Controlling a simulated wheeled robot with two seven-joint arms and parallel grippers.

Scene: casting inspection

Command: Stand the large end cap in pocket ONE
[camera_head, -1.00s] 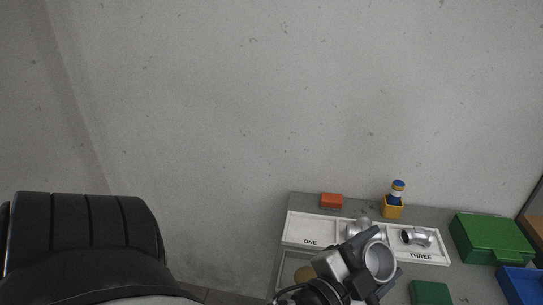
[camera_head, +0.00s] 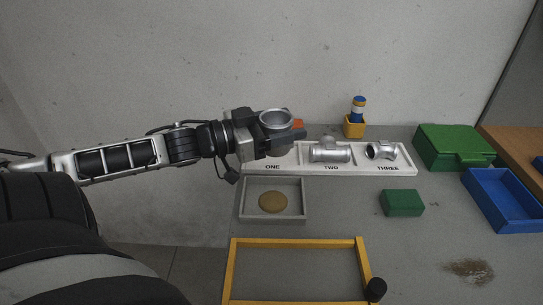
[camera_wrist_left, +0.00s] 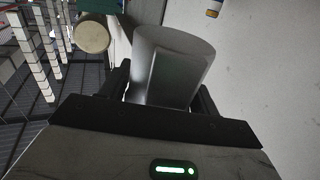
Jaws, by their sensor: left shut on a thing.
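The large end cap (camera_head: 275,118) is a grey metal cup. My left gripper (camera_head: 279,133) is shut on it, its open rim facing up in the head view. The cap also fills the middle of the left wrist view (camera_wrist_left: 175,60), between the fingers. The white tray (camera_head: 345,170) has pockets labelled ONE, TWO and THREE. Gripper and cap appear over the pocket ONE end and cover much of that pocket; their exact height cannot be told. A tee fitting (camera_head: 330,151) lies in pocket TWO and an elbow (camera_head: 381,150) in pocket THREE. My right gripper is out of view.
In front of the white tray are a grey tray (camera_head: 242,213) with a tan disc (camera_head: 273,202), a green block (camera_head: 401,203) and a yellow frame (camera_head: 295,242). A yellow holder (camera_head: 354,130) stands behind. A green case (camera_head: 453,147) and blue bin (camera_head: 505,203) are right.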

